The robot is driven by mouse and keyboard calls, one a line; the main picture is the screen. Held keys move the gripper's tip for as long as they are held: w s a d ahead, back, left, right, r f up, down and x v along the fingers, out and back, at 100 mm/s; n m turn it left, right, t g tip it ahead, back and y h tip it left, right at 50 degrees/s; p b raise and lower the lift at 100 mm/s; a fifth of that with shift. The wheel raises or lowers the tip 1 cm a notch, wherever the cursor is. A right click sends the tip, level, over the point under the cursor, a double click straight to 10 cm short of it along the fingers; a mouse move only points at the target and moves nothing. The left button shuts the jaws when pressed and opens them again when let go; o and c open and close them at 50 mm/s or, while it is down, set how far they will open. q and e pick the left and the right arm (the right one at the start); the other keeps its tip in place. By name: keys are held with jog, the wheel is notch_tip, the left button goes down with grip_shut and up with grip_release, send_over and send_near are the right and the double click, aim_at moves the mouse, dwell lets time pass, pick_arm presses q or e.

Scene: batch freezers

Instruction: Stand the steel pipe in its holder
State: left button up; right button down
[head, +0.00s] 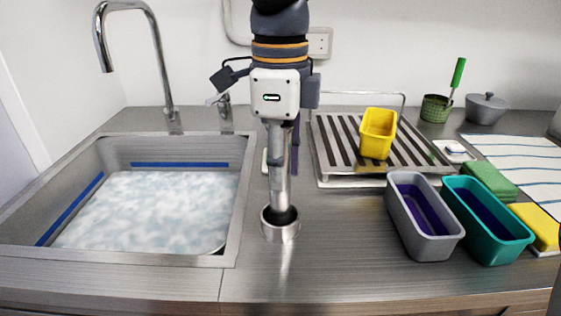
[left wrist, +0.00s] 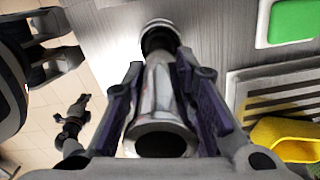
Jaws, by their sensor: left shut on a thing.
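The steel pipe (head: 279,185) is upright in the head view, below the white wrist housing of my left arm. My left gripper (head: 281,160) points down and is shut on the pipe. In the left wrist view the pipe (left wrist: 160,95) lies between the two dark purple-padded fingers, its open end facing the camera. The holder (head: 281,231) is a short round steel cup with a dark inside, standing on the counter right of the sink. The pipe's lower end is at the holder's mouth, lined up with it; how deep it sits I cannot tell.
A water-filled sink (head: 228,262) is at the left. A drying rack (head: 332,150) with a yellow tub (head: 378,134) is behind right. A grey tub (head: 433,246) and a teal tub (head: 490,250) stand at the right, beside sponges. The counter between holder and grey tub is clear.

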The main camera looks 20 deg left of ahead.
pick_arm(q)
jog(key=shift+f, duration=0.55)
dwell(0.6)
jog(key=o, duration=0.7)
jog(key=shift+o, duration=0.2)
jog(key=shift+f, duration=0.1)
jog(key=shift+r, duration=5.55)
